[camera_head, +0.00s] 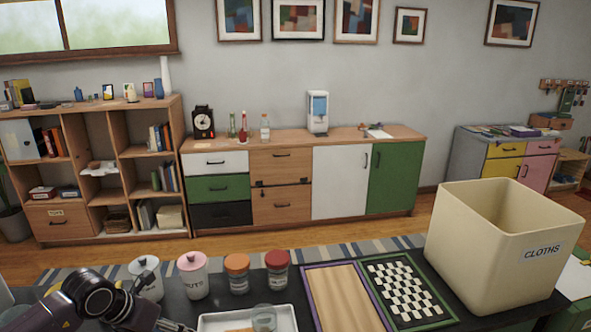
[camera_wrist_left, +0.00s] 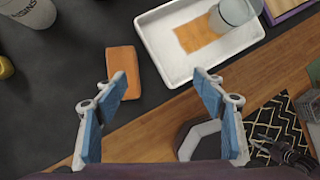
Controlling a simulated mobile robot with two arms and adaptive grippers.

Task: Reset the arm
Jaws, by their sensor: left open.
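My left arm (camera_head: 95,297) reaches in at the bottom left of the head view, low over the near dark table, with its end at the lower edge. My left gripper (camera_wrist_left: 160,80) is open in the left wrist view, its two blue-padded fingers spread wide with nothing between the pads. An orange-brown block (camera_wrist_left: 124,70) lies on the dark table just beyond the left finger in that view. I cannot tell whether they touch. My right gripper is in neither view.
A white tray (camera_head: 213,322) holds a glass (camera_head: 264,319) and an orange patch. Lidded jars (camera_head: 237,274), a wooden board (camera_head: 335,295), a checkered board (camera_head: 400,290) and a cream "CLOTHS" bin (camera_head: 470,250) share the table. A cabinet (camera_head: 340,180) and shelves stand behind.

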